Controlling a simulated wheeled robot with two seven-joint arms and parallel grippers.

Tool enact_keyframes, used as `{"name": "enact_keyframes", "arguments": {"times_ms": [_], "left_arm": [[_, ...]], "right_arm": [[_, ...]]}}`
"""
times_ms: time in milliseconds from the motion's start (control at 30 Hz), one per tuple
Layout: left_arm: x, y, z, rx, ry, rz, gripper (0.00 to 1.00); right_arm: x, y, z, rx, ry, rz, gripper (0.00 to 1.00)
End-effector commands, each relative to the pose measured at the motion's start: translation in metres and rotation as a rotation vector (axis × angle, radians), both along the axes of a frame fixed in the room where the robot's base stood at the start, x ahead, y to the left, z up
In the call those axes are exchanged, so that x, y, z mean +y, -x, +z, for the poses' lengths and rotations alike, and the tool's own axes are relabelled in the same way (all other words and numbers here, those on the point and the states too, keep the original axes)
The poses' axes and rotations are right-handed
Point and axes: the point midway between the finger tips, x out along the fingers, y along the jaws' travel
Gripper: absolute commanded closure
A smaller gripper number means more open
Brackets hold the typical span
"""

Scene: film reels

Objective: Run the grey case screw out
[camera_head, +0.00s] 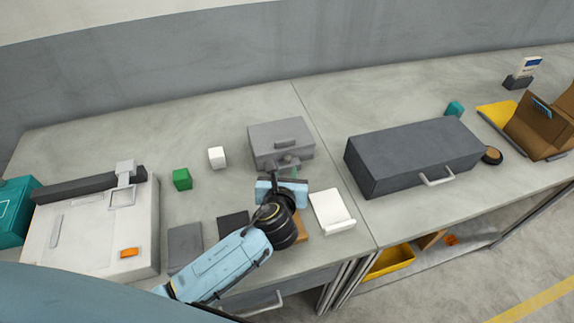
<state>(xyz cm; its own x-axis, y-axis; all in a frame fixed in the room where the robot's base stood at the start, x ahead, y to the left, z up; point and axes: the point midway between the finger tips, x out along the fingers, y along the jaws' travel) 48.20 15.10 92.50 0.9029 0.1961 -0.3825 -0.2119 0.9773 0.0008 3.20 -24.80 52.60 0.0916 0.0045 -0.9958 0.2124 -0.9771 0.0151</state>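The grey case (266,136) stands on the bench at the picture's middle, with a handle on its top. My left gripper (285,172) is at the front side of the case, its fingers reaching towards that face. A small greenish-grey part (288,161) shows at the case front by the fingertips. I cannot tell whether it is the screw, nor whether the fingers touch it. The gripper body and wrist hide the area just in front of the case. My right gripper is not in view.
A green block (182,179) and a white block (217,157) lie left of the case. A white tray-like piece (331,211) lies to the right of my wrist. A dark drawer box (414,156) stands further right. A pale machine (96,228) fills the left.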

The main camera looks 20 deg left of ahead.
Motion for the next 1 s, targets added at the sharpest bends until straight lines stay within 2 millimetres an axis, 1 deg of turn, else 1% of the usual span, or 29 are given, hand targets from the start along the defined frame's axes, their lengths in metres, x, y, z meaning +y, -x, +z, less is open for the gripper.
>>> {"name": "enact_keyframes", "arguments": {"times_ms": [33,100,200,300,433,700,900,1000], "left_arm": [[0.001,-0.010,-0.005,-0.001,0.000,0.001,0.73],[0.004,-0.022,-0.010,-0.001,0.000,0.001,0.73],[0.007,-0.034,-0.015,0.000,0.000,0.001,0.73],[0.009,-0.042,-0.018,0.000,0.000,0.000,0.73],[0.010,-0.047,-0.020,0.001,0.002,0.001,0.73],[0.010,-0.047,-0.020,0.001,0.001,0.000,0.73],[0.010,-0.047,-0.020,0.001,0.001,0.000,0.99],[0.010,-0.047,-0.020,0.001,0.001,0.003,1.00]], "right_arm": [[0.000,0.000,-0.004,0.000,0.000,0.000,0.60],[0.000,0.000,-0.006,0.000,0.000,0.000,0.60],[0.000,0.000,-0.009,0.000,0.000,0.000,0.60],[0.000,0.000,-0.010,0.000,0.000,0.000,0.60],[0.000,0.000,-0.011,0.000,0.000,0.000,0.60],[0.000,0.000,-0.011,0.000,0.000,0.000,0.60],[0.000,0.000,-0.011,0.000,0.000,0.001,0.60],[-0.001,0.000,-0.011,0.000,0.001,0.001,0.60]]}}
